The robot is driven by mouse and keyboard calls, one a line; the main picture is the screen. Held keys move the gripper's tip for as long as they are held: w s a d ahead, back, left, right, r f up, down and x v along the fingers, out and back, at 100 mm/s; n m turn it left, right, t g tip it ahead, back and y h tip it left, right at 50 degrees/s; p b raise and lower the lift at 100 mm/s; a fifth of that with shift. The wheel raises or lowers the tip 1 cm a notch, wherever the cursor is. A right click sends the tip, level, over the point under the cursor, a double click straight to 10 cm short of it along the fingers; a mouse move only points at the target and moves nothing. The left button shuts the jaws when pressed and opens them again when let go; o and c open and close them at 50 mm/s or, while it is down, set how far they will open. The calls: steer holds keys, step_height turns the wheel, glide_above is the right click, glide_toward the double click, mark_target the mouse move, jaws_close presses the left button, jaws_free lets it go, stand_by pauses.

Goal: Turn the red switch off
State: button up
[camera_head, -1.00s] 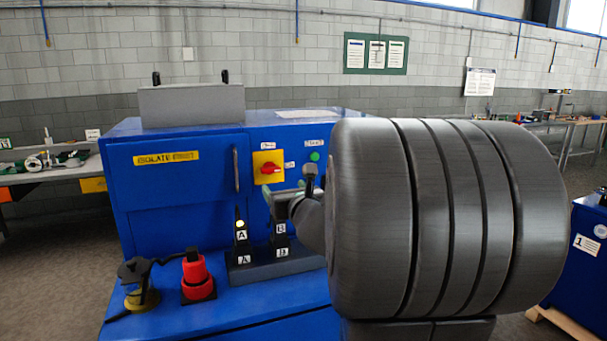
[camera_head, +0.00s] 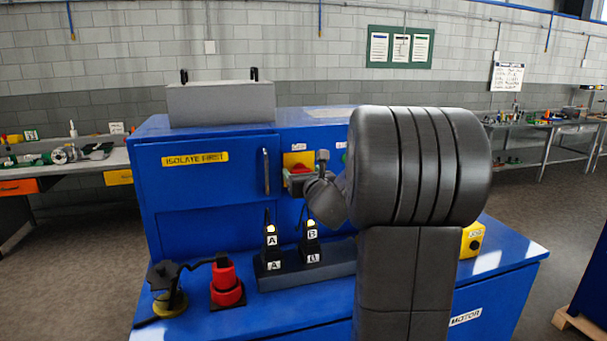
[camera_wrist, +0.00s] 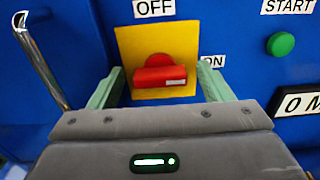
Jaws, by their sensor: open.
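The red switch (camera_wrist: 160,76) sits on a yellow plate (camera_wrist: 183,40) on the blue machine front. Its handle lies horizontal, with a white mark at its right end, toward the ON label (camera_wrist: 213,61). The OFF label (camera_wrist: 154,8) is above the plate. My gripper (camera_wrist: 161,84) is open, its two greenish fingers on the left and right of the handle, with gaps showing. In the head view the switch (camera_head: 299,168) is partly hidden behind my gripper (camera_head: 303,182).
A door handle (camera_wrist: 42,60) stands left of the plate. A green start button (camera_wrist: 281,44) is to the right. Below, the bench holds plugs A (camera_head: 270,237) and B (camera_head: 312,234), a red plug (camera_head: 225,285) and a yellow base with a dark clamp-like part (camera_head: 168,301).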

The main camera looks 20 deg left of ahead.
steer(key=c, duration=1)
steer(key=shift+n+b, duration=0.3)
steer(key=shift+b, duration=0.15)
steer(key=n+b, duration=0.6)
steer(key=n, duration=0.2)
steer(key=n+b, duration=0.6)
steer(key=n, duration=0.3)
steer(key=shift+s+a+f, duration=0.1)
steer(key=shift+a+f, duration=0.05)
steer(key=shift+f, duration=0.05)
steer(key=shift+n, duration=0.3)
steer(key=o, duration=1)
